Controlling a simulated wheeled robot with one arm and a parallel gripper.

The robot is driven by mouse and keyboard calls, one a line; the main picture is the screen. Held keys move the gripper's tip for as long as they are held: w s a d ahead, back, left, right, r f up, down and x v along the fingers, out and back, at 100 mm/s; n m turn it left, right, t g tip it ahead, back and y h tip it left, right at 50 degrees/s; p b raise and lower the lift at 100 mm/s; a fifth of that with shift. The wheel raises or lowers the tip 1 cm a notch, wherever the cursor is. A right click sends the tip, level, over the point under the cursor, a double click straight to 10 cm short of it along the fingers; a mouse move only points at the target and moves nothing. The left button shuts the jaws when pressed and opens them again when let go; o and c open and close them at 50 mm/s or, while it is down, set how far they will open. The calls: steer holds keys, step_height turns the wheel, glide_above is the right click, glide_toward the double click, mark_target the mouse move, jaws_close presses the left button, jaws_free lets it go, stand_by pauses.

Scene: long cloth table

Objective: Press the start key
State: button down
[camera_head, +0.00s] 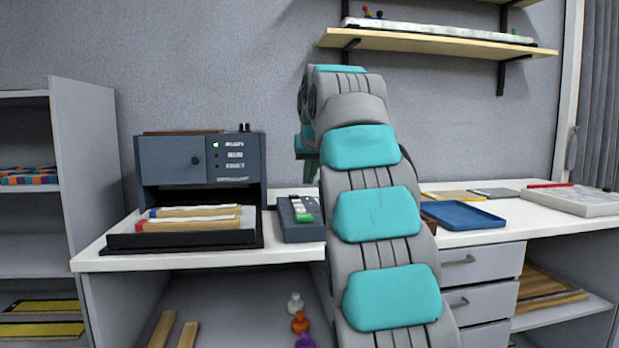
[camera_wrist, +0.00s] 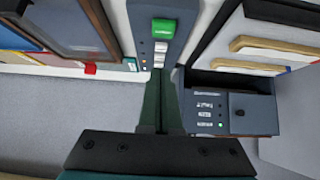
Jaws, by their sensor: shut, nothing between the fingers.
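A grey key panel (camera_head: 291,232) lies on the white table, with a green key (camera_head: 304,217) at its near end and pale keys behind it. In the wrist view the panel (camera_wrist: 143,15) is at the top, with the green key (camera_wrist: 164,28) raised and its lettering too small to read. My gripper (camera_wrist: 164,78) is shut and empty. Its fingertips are over or near the far end of the panel, beyond the pale keys in the picture and apart from the green key. Whether they touch the panel cannot be told. In the head view my arm hides most of the gripper.
A dark machine (camera_head: 172,160) with a knob and a small green light stands behind a black tray (camera_head: 185,239) of wooden-edged pieces, left of the panel. A blue tray (camera_head: 463,215) lies right of my arm. A shelf (camera_head: 440,45) hangs above.

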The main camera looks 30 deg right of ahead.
glide_above(304, 215)
steer(key=s, duration=0.2)
steer(key=f, duration=0.5)
steer(key=shift+a+f+p, duration=0.1)
steer(key=shift+a+p, duration=0.1)
steer(key=shift+p, duration=0.1)
steer(key=shift+s+a+f, duration=0.1)
steer(key=shift+s+f, duration=0.1)
steer(key=shift+f, duration=1.6)
